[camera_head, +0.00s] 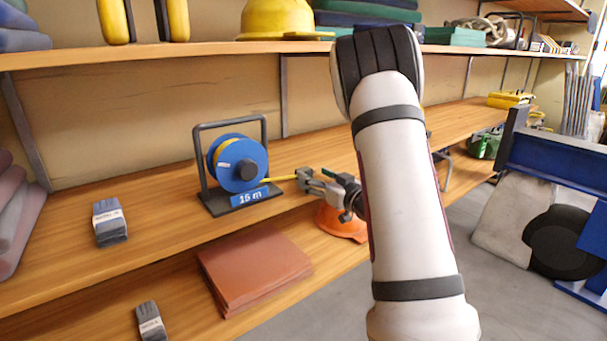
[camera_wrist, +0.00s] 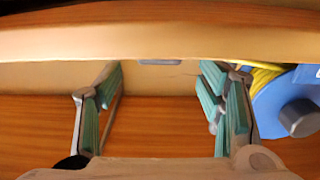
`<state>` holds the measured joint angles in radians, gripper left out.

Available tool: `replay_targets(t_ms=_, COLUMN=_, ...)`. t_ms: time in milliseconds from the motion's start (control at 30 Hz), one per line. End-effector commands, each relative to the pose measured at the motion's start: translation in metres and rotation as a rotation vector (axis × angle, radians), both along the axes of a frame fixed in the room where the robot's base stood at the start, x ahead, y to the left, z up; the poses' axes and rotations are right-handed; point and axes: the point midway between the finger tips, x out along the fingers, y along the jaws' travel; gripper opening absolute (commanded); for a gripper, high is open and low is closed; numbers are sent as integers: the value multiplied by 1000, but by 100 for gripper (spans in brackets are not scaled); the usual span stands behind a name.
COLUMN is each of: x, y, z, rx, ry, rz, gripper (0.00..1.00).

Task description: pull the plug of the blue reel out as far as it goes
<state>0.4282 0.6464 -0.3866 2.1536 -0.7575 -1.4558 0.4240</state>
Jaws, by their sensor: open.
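The blue reel (camera_head: 244,154) stands upright in a dark frame on the middle wooden shelf, with yellow cable wound on it and a "15 m" label on its base. A short yellow length (camera_head: 283,178) runs right from the reel towards my gripper (camera_head: 306,180). The plug cannot be made out in either view. In the wrist view my gripper (camera_wrist: 162,85) is open, its green-padded fingers wide apart, with only shelf and back wall showing between them. The reel (camera_wrist: 275,106) shows at the right edge there, beside the right finger.
Brown sheets (camera_head: 255,270) and an orange helmet (camera_head: 341,223) are on the shelf below. The upper shelf edge (camera_head: 200,48) runs above, with a yellow helmet (camera_head: 277,18) on it.

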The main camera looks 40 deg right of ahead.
Motion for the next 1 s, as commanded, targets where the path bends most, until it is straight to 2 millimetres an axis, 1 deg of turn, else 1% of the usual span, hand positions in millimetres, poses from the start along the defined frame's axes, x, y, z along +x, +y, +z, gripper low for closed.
replay_targets(t_ms=33, x=11, y=2, z=-1, rx=-3, ry=-1, rz=5, gripper=62)
replay_targets(t_ms=100, x=23, y=2, z=-1, rx=-2, ry=-1, rz=4, gripper=62)
replay_targets(t_ms=300, x=48, y=2, z=-1, rx=-1, ry=0, rz=1, gripper=62)
replay_targets(t_ms=500, x=56, y=2, z=0, rx=-1, ry=0, rz=0, gripper=62)
replay_targets(t_ms=733, x=56, y=2, z=0, rx=-1, ry=1, rz=0, gripper=62)
replay_targets(t_ms=767, x=56, y=2, z=0, rx=-1, ry=1, rz=0, gripper=57)
replay_targets(t_ms=800, x=56, y=2, z=0, rx=-1, ry=1, rz=0, gripper=48)
replay_targets(t_ms=967, x=56, y=2, z=0, rx=-1, ry=0, rz=0, gripper=12)
replay_targets(t_ms=1000, x=56, y=2, z=0, rx=-1, ry=0, rz=0, gripper=3)
